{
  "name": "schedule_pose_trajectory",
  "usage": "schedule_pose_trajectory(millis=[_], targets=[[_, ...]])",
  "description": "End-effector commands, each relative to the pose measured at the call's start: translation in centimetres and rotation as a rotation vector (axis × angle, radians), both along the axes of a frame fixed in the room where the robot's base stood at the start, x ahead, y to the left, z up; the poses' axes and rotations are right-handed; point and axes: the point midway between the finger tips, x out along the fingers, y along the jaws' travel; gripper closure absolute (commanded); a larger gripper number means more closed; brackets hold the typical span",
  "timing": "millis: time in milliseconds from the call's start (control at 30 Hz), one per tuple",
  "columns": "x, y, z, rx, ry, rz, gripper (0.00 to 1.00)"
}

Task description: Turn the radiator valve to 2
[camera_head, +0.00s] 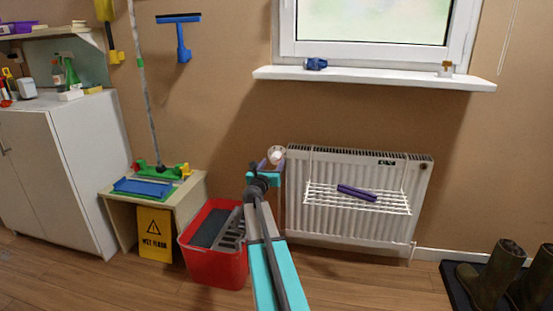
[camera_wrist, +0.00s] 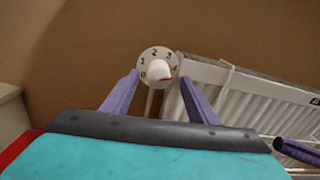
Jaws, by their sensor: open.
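The radiator valve (camera_wrist: 157,66) is a round white dial marked 0 to 4 with a white knob in its middle. In the wrist view 2 is at the top, 0 at lower left and 4 at right. A red mark shows low on the knob, toward the 4 side; its exact setting is hard to read. In the head view the valve (camera_head: 277,154) is at the radiator's upper left corner. My gripper (camera_wrist: 158,78) is open, its purple fingers either side of the dial in the picture; contact cannot be told. It also shows in the head view (camera_head: 269,166).
The white radiator (camera_head: 300,215) carries a wire rack (camera_head: 395,203) with a rolled purple towel (camera_head: 357,193). A red bucket (camera_head: 240,271) stands left of my arm, beside a small table (camera_head: 193,197). Boots (camera_head: 490,275) stand at right. The wall around the valve is clear.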

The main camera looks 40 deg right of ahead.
Motion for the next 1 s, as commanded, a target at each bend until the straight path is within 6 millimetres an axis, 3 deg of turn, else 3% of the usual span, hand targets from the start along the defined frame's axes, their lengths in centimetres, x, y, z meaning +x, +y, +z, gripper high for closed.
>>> schedule_pose_trajectory(millis=[500,933,1000], targets=[[2.1,-3.8,0.0,0.0,0.0,-0.001,0.47],[2.2,-4.2,0.0,-0.001,0.001,-0.002,0.47],[2.2,-4.2,0.0,-0.001,0.001,-0.002,0.55]])
